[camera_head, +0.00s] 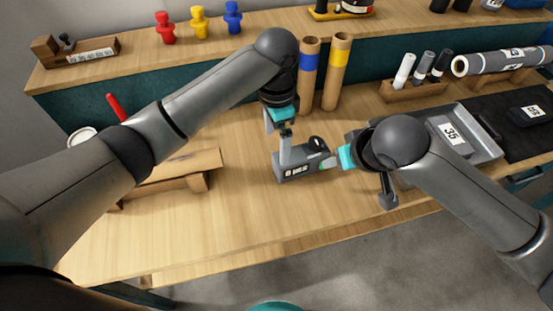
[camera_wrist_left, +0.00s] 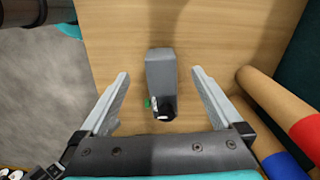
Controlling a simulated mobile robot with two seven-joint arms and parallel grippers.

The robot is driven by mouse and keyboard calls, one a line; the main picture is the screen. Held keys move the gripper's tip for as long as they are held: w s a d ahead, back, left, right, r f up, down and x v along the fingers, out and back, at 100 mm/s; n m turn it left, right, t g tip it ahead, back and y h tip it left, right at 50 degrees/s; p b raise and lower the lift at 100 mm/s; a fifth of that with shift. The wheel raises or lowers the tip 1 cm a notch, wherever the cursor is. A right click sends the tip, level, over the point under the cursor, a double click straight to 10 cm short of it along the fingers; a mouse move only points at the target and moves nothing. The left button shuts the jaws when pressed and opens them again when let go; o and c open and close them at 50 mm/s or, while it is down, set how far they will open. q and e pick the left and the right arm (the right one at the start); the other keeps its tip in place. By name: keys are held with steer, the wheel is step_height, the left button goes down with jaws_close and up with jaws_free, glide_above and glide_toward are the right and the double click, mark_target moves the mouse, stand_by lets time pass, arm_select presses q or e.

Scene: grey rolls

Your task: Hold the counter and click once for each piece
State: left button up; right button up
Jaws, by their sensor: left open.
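The counter (camera_head: 302,168) is a small grey box with a digit window on its front and a black button on top at its right end. It rests on the wooden bench top. It also shows in the left wrist view (camera_wrist_left: 160,75), black end towards the camera's bottom edge. My left gripper (camera_head: 279,145) is above its left end, open. In the left wrist view its fingers (camera_wrist_left: 160,95) are spread wide, with the counter between them and clear gaps on both sides. My right gripper (camera_head: 329,162) is at the counter's right end. Its finger opening and any contact are unclear.
Cardboard tubes with blue (camera_head: 307,75) and yellow (camera_head: 338,72) bands stand behind. Red (camera_head: 165,28), yellow (camera_head: 200,22) and blue (camera_head: 233,17) pieces stand on the back shelf. A grey tray (camera_head: 485,147) lies right. A wooden stand (camera_head: 170,175) is left. The front bench area is clear.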

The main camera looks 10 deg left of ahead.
mark_target(277, 168)
arm_select(q)
step_height(277, 168, down, 11)
steer(key=shift+f, duration=0.15)
stand_by(0.4)
jaws_close()
arm_select(e)
jaws_close()
stand_by(0.7)
stand_by(1.4)
